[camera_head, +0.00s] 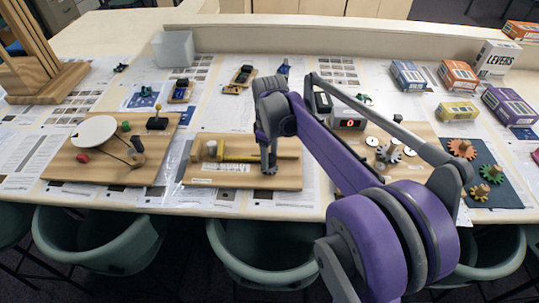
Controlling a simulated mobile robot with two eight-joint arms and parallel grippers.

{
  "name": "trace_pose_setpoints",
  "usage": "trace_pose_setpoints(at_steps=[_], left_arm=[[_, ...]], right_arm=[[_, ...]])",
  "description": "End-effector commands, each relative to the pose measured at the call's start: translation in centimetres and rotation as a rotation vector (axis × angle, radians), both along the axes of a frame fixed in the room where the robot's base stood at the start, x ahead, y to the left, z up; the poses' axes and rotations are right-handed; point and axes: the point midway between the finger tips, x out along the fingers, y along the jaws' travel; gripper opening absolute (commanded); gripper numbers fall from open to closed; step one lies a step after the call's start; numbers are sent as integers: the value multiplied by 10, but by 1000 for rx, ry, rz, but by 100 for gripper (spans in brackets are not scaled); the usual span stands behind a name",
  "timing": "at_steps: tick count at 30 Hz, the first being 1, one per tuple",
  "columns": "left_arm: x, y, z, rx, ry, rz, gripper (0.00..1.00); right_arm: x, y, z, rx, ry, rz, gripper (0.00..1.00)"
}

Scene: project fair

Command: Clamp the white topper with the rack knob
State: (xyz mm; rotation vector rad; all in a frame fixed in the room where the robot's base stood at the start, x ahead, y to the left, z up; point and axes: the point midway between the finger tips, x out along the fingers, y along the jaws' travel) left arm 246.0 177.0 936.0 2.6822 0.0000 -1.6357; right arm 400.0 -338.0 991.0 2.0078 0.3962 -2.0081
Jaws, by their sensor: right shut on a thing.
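A wooden board (225,184) in the middle of the table carries a yellow bar (240,153), a white strip (230,168) along its front and a tan block (197,150) with a round tan piece (211,147) at its left end. My right gripper (269,168) points down at the right part of this board. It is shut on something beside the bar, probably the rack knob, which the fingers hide. I cannot make out the white topper for certain. My left gripper is not in view.
Left is a board (125,171) with a white disc (92,131) and coloured pegs. Right are an instrument with a red display (347,123), grey gears (389,153) and coloured gears (463,149). Small boxes (409,76) stand behind. Chairs (262,247) line the front edge.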

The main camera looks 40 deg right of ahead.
Motion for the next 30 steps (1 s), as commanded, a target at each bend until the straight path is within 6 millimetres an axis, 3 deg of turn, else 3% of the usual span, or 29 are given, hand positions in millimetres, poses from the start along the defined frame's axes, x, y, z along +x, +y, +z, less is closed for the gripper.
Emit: trace_pose_setpoints(at_steps=[30], left_arm=[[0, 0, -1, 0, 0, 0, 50]], right_arm=[[0, 0, 0, 0, -1, 922, 0]])
